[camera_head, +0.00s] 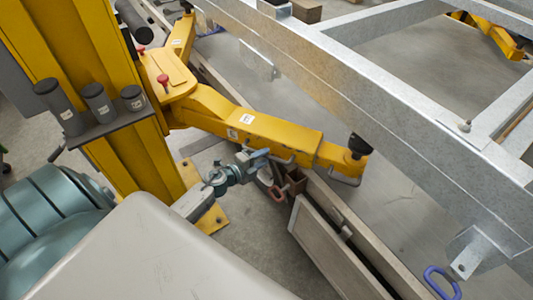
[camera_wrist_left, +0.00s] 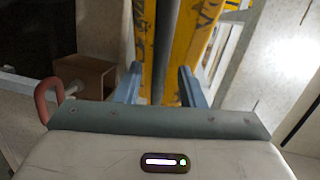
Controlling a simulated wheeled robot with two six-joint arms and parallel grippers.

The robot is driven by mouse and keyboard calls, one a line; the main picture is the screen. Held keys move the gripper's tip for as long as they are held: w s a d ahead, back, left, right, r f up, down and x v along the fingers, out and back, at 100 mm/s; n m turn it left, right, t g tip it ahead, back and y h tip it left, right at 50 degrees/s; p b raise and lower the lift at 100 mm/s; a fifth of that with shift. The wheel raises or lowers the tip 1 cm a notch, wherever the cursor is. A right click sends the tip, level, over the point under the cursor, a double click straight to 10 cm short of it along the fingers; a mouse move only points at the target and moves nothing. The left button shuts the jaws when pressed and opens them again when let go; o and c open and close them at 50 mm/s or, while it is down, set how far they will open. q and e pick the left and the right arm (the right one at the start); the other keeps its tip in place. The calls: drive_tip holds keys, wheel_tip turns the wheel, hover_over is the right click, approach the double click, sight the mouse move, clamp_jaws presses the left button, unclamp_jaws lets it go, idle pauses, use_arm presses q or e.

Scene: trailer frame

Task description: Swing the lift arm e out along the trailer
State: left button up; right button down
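The yellow lift arm (camera_head: 260,128) with a white label reaches from the yellow post toward the trailer frame (camera_head: 370,95). A black pad (camera_head: 358,146) sits at the arm's outer end, close to the frame rail. Grey loop handles (camera_head: 284,160) hang along its near side. My left gripper (camera_head: 264,162) is at this near side, beside a handle. In the left wrist view its two blue-grey fingers (camera_wrist_left: 160,88) are apart, with a dark bar (camera_wrist_left: 168,50) and yellow metal showing between and beyond them. Contact cannot be told. My right gripper is out of view.
The yellow post (camera_head: 75,50) carries black cylinders (camera_head: 98,100) and red knobs (camera_head: 141,50). A wooden side panel (camera_head: 330,255), a small brown box (camera_head: 296,182) and a reddish shackle (camera_head: 277,194) are close to my left gripper. A blue shackle (camera_head: 440,282) is lower right.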

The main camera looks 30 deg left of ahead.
use_arm(q)
drive_tip(key=shift+x, duration=1.1)
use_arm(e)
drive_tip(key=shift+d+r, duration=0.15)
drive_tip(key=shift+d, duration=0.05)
use_arm(q)
clamp_jaws()
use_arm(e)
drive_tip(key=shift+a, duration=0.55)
use_arm(q)
drive_tip(key=shift+s+f, duration=0.1)
